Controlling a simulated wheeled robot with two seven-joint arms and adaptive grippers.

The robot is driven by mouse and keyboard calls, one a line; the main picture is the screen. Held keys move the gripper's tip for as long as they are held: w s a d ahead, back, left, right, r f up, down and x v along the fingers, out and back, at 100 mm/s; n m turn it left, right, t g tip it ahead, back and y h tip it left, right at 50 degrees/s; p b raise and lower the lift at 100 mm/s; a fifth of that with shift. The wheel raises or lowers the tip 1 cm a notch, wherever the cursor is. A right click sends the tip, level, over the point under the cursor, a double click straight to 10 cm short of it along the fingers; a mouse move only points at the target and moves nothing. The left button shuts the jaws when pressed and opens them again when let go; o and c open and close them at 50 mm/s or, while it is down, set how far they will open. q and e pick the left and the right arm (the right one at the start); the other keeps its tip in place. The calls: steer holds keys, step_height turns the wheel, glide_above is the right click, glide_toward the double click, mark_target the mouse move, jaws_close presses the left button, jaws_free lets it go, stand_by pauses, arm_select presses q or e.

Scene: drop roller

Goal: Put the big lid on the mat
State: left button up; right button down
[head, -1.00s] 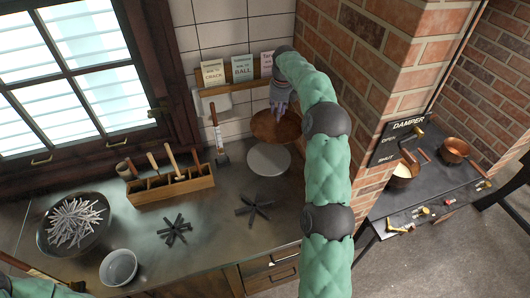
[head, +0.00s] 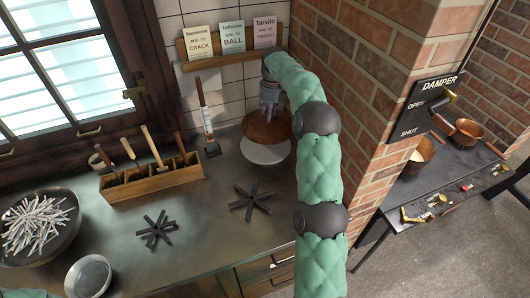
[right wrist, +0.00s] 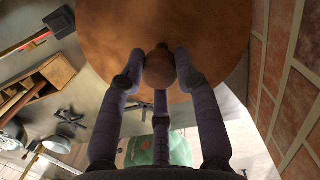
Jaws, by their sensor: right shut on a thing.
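The big lid (head: 262,131) is a round brown, copper-looking disc. In the right wrist view it fills the top (right wrist: 190,30), with its round knob (right wrist: 160,70) between my fingers. My right gripper (head: 268,112) is shut on the knob and holds the lid roughly level. The mat (head: 266,155) is a pale round disc on the counter. In the head view the lid covers the mat's far part, leaving its near part in sight. I cannot tell whether lid and mat touch. My left gripper is out of view.
A brick pillar (head: 365,75) stands close on the right and a tiled wall with a card shelf (head: 225,60) behind. A wooden tool box (head: 155,183), black trivets (head: 252,196) and a bowl of white sticks (head: 40,225) are on the counter (head: 200,235).

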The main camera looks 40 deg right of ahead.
steer(key=shift+f+b, duration=0.95)
steer(key=shift+f, duration=0.55)
step_height(320, 180, down, 10)
steer(key=b, duration=0.2)
steer(key=shift+w+r+b, duration=0.1)
steer(key=shift+r+b, duration=0.1)
steer(key=shift+b, duration=0.15)
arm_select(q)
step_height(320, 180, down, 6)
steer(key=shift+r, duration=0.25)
arm_select(e)
steer(key=shift+r, duration=0.1)
steer(key=c, duration=0.9)
jaws_free()
arm_select(q)
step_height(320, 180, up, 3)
steer(key=p, duration=0.3)
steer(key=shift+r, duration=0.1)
arm_select(e)
steer(key=r, duration=0.4)
steer(key=s+r, duration=0.1)
steer(key=r, duration=0.6)
steer(key=shift+s+a+r, duration=0.1)
steer(key=shift+s+r, duration=0.15)
steer(key=shift+r, duration=0.15)
